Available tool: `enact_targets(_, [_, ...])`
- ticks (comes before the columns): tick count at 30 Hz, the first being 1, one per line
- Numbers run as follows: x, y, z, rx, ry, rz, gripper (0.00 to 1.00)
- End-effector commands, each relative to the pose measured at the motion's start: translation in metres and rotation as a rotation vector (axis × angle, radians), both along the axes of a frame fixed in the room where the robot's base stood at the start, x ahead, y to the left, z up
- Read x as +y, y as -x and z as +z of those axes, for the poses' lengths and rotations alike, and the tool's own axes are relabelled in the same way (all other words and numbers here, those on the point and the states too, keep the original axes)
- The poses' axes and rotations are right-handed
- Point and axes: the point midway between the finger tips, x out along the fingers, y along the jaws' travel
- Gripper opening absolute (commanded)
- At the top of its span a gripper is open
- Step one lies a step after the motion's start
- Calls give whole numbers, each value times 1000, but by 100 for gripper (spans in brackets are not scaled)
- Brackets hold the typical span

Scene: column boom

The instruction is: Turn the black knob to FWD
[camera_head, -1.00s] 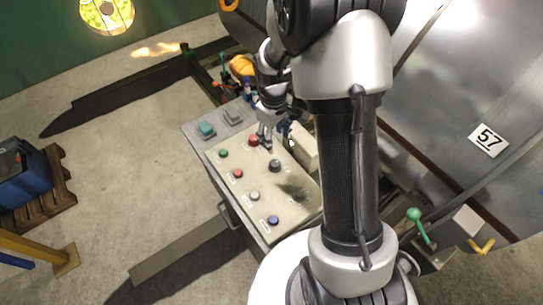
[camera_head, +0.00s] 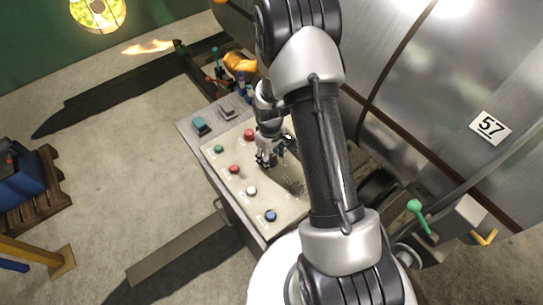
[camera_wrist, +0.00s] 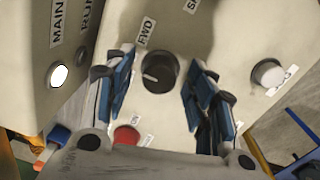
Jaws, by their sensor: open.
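The black knob (camera_wrist: 160,72) is round and sits on the cream panel in the wrist view. A short pale mark shows on its left part, pointing left and slightly up in the picture. The FWD label (camera_wrist: 146,32) is just above and left of the knob. My gripper (camera_wrist: 160,68) is open, with one blue-padded finger on each side of the knob. A gap shows between each finger and the knob in this view. In the head view my gripper (camera_head: 267,160) is over the panel (camera_head: 289,210) and hides the knob.
A red button (camera_wrist: 126,135) and a white button (camera_wrist: 268,75) flank the knob. The head view shows a green button (camera_head: 219,149) and a blue button (camera_head: 271,215) along the panel's left side. A large metal drum (camera_head: 440,90) stands to the right.

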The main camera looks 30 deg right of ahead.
Motion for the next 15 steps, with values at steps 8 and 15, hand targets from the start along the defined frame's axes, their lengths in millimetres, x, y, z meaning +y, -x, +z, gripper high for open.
enact_targets(8, [0,0,0,0,0,0,43])
enact_targets(15, [0,0,0,0,0,0,27])
